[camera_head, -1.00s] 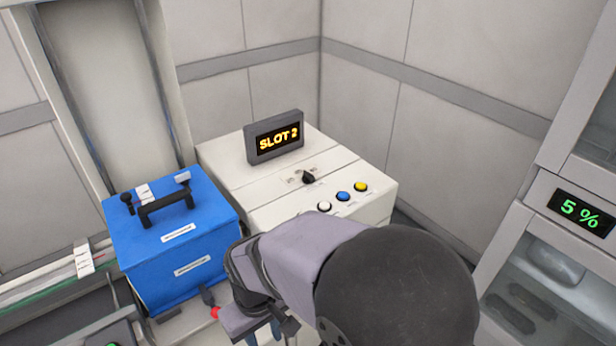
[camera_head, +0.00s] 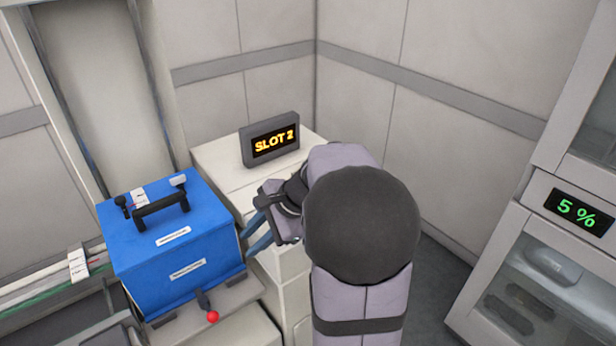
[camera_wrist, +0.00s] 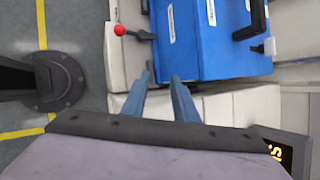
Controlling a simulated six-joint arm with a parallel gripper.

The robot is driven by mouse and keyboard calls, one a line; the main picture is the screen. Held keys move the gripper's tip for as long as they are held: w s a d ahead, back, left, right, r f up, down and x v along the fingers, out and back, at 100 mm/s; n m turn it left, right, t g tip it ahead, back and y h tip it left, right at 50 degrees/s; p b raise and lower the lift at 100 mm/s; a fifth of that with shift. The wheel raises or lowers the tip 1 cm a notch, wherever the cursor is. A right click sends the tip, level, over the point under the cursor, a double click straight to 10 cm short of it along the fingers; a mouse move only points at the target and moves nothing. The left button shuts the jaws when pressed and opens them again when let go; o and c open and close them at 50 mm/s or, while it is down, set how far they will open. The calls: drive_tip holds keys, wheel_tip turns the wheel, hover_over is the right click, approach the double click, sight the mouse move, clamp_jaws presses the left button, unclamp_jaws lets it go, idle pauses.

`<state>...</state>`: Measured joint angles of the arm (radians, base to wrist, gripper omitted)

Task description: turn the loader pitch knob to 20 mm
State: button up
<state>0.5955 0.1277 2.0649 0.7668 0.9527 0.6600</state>
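The white loader cabinet (camera_head: 222,170) carries a display (camera_head: 272,141) reading SLOT 2. The small black knob on its top, seen earlier, is now hidden behind my arm in the head view. The blue box (camera_head: 150,255) has a black handle (camera_head: 160,208) and a small dark knob-like part (camera_head: 122,203) beside a white marked strip. I cannot tell which is the pitch knob. My gripper (camera_head: 252,236) is between the blue box and the cabinet. In the wrist view its two blue fingers (camera_wrist: 164,73) are apart with nothing between them, over the gap beside the blue box (camera_wrist: 215,45).
A red-balled lever (camera_head: 212,316) stands in front of the blue box; it also shows in the wrist view (camera_wrist: 120,30). A glass-fronted cabinet with a 5 % display (camera_head: 578,211) stands at the right. Floor between it and my arm is clear.

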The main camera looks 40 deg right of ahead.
drive_tip(key=w+d+m+t, duration=0.1)
drive_tip(key=d+m, duration=0.2)
drive_tip(key=w+d+r+m+t+p, duration=0.1)
drive_tip(key=w+d+m+t, duration=0.1)
drive_tip(key=d, duration=0.2)
drive_tip(key=w+d+r+m+t, duration=0.1)
drive_tip(key=w+d+m+t, duration=0.1)
drive_tip(key=d+m, duration=0.1)
drive_tip(key=shift+d+r+m+h, duration=0.1)
drive_tip(key=shift+d+m+h, duration=0.2)
drive_tip(key=shift+d+h, duration=0.1)
drive_tip(key=d+m+t+h, duration=0.1)
drive_tip(key=d+m, duration=0.1)
drive_tip(key=d, duration=0.2)
drive_tip(key=d+m+t+h+p, duration=0.1)
drive_tip(key=d+m, duration=0.2)
drive_tip(key=d, duration=0.2)
drive_tip(key=d+m+t+h, duration=0.1)
drive_tip(key=d+m+h, duration=0.1)
drive_tip(key=d, duration=0.2)
drive_tip(key=shift+s+d+m+p, duration=0.2)
drive_tip(key=shift+m+p, duration=0.1)
drive_tip(key=shift+m, duration=0.1)
drive_tip(key=shift+p+x, duration=1.3)
drive_tip(key=shift+x, duration=2.4)
drive_tip(key=shift+r, duration=0.1)
clamp_jaws()
